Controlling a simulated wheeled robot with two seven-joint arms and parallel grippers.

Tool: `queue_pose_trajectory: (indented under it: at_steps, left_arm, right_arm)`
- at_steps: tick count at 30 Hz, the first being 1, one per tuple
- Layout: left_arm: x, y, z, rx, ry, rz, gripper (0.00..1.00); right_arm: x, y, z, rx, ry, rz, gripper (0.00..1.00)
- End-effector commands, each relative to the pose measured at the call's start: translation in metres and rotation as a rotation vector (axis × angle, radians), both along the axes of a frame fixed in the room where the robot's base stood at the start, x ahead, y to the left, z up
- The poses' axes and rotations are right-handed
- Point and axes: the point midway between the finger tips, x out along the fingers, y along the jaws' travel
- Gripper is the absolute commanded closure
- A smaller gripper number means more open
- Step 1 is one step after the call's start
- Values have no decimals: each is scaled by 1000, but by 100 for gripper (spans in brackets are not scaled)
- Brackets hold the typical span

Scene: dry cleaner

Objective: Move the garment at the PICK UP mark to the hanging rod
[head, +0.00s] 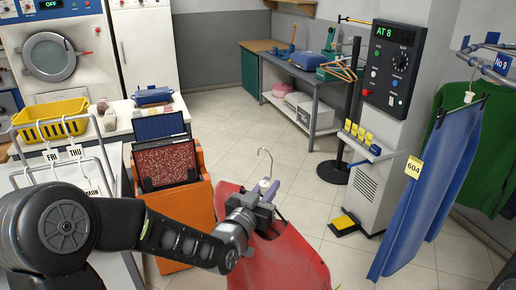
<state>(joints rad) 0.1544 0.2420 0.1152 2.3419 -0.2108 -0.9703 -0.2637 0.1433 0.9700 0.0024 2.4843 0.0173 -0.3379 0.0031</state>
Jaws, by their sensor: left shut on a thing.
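My left gripper (263,194) is shut on a hanger just below its metal hook (266,158). A red garment (287,262) hangs below the gripper, and its lower part runs out of the picture. Blue trousers (432,185) with a yellow tag 604 (414,167) hang from a clip hanger at the right. A green garment (463,140) hangs behind them. A chrome rack (55,123) with day tags such as FRI and THU stands at the left, partly behind my arm. I cannot make out a PICK UP mark. My right gripper is not in view.
A control post (390,100) showing AT 8 stands right of centre, with a yellow-topped pedal (344,222) at its foot. An orange bin (196,207) stands left of the garment. A grey workbench (312,80) is at the back. Tiled floor (270,130) is clear between them.

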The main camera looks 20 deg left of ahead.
Motion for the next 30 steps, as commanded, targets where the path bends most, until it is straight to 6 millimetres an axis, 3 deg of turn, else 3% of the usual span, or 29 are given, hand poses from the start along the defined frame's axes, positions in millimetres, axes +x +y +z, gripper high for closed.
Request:
queue_pose_trajectory:
  at_steps: [1,3,9,24,30]
  left_arm:
    - [1,1,-23,-3,14,23,100]
    - [0,4,-48,-1,11,60,100]
    - [-8,11,-88,0,0,129,100]
    - [-9,11,-92,-1,-7,139,100]
    - [10,8,-90,-1,-10,122,100]
  right_arm:
    - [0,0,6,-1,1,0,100]
    - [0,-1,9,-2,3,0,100]
    - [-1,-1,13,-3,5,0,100]
    - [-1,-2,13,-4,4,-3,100]
    - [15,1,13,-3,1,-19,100]
